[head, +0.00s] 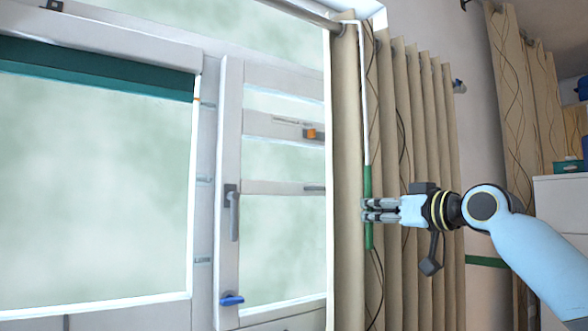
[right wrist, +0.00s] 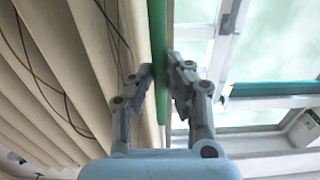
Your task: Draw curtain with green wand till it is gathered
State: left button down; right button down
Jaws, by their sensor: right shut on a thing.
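The beige curtain (head: 412,140) hangs in close folds to the right of the window in the head view; it also fills the left of the right wrist view (right wrist: 50,70). A white wand with a green grip (head: 367,182) hangs at the curtain's left edge from the rod. My right gripper (head: 368,210) is shut on the green grip, at about its lower half. In the right wrist view the green grip (right wrist: 158,50) passes between the fingers. My left gripper is not in view.
The window sash (head: 230,130) with a grey handle (head: 232,212) and a blue catch (head: 231,299) stands left of the curtain. The curtain rod (head: 300,12) runs above. A second patterned curtain (head: 515,100) and a white cabinet (head: 565,205) are at the right.

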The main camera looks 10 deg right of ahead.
jog(key=shift+w+d+b, duration=0.3)
jog(key=shift+d+b, duration=0.05)
jog(key=shift+d, duration=0.55)
jog(key=shift+w+d+b, duration=0.3)
jog(key=shift+d+b, duration=0.05)
jog(key=shift+d, duration=0.5)
jog(key=shift+d, duration=0.15)
jog(key=shift+w+d+f+b, duration=0.1)
jog(key=shift+w+d+b, duration=0.2)
jog(key=shift+d, duration=0.25)
jog(key=shift+w+d+r+b, duration=0.15)
jog(key=shift+d+b, duration=0.25)
jog(key=shift+d, duration=0.2)
jog(key=shift+w+d+f+b, duration=0.15)
jog(key=shift+w+d+b, duration=0.15)
jog(key=shift+d, duration=0.4)
jog(key=shift+w+d+b, duration=0.3)
jog(key=shift+d+b, duration=0.25)
jog(key=shift+d, duration=0.35)
jog(key=shift+w+d+b, duration=0.3)
jog(key=shift+d+b, duration=0.25)
jog(key=shift+d, duration=0.4)
jog(key=shift+w+d+b, duration=0.35)
jog(key=shift+d+b, duration=0.15)
jog(key=shift+d, duration=0.4)
jog(key=shift+w+d+b, duration=0.35)
jog(key=shift+d+b, duration=0.15)
jog(key=shift+d, duration=0.35)
